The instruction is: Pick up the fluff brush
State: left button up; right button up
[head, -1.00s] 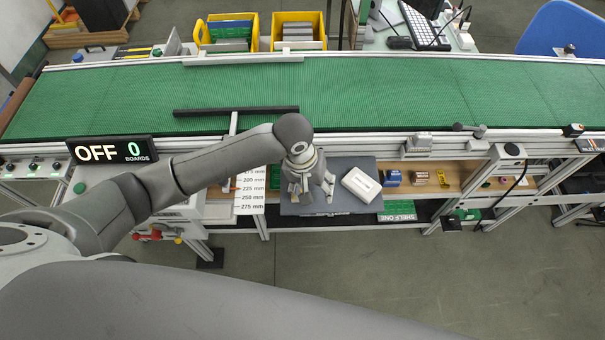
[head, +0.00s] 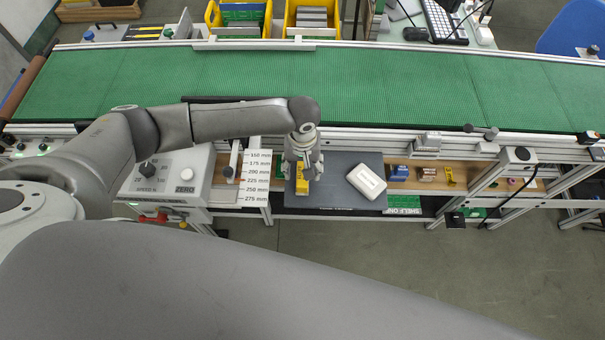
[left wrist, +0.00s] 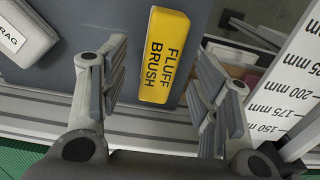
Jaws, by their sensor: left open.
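The fluff brush (left wrist: 165,55) is a yellow block with black lettering, lying on a dark grey mat (left wrist: 105,30). In the left wrist view it sits between the spread fingers of my left gripper (left wrist: 160,95), towards their tips, with a gap on each side. In the head view the brush (head: 302,187) shows just below the left gripper (head: 303,172), partly covered by it, on the left part of the mat (head: 335,199). My left gripper is open and empty. My right gripper is not in view.
A white block (head: 358,182) lies to the right on the mat; its lettering partly shows in the left wrist view. A millimetre scale (head: 256,178) stands left of the mat. The green conveyor (head: 400,85) runs behind. Small items, including a blue one (head: 398,173), sit further right.

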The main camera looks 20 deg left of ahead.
pick_arm(q)
jog(key=shift+s+f, duration=0.15)
jog(key=shift+f, duration=1.6)
jog(key=c, duration=1.1)
